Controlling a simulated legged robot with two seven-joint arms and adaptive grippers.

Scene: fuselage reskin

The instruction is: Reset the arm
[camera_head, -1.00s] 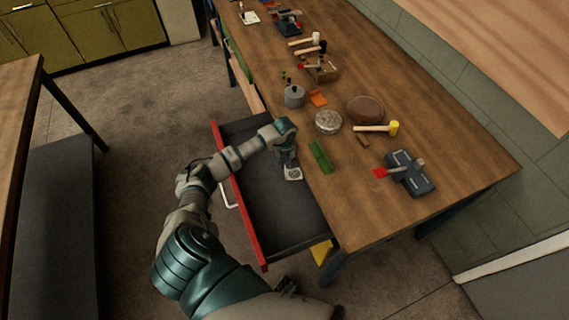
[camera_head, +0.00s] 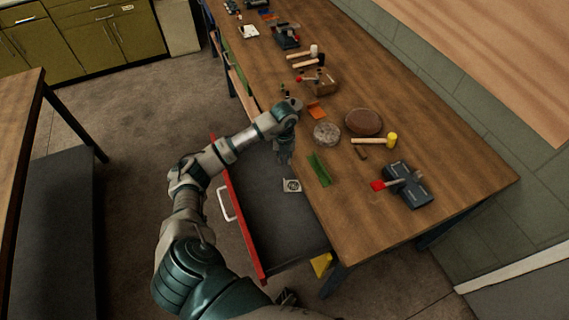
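My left arm reaches from the bottom over the open drawer (camera_head: 275,225), which has a red front and a dark inside. My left gripper (camera_head: 285,158) points down over the drawer's inner side, close to the table edge. A small pale square item with a round dark mark (camera_head: 292,185) lies in the drawer just below the fingertips, apart from them. The fingers are small and dark, so I cannot tell whether they are open or shut; nothing shows hanging from them. My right gripper does not show.
The wooden workbench (camera_head: 440,190) carries a green strip (camera_head: 319,169), a round grey disc (camera_head: 326,133), a brown oval piece (camera_head: 364,122), a yellow-headed mallet (camera_head: 372,141) and a dark block-like tool (camera_head: 405,185). More tools stand farther back. Open floor lies left of the drawer.

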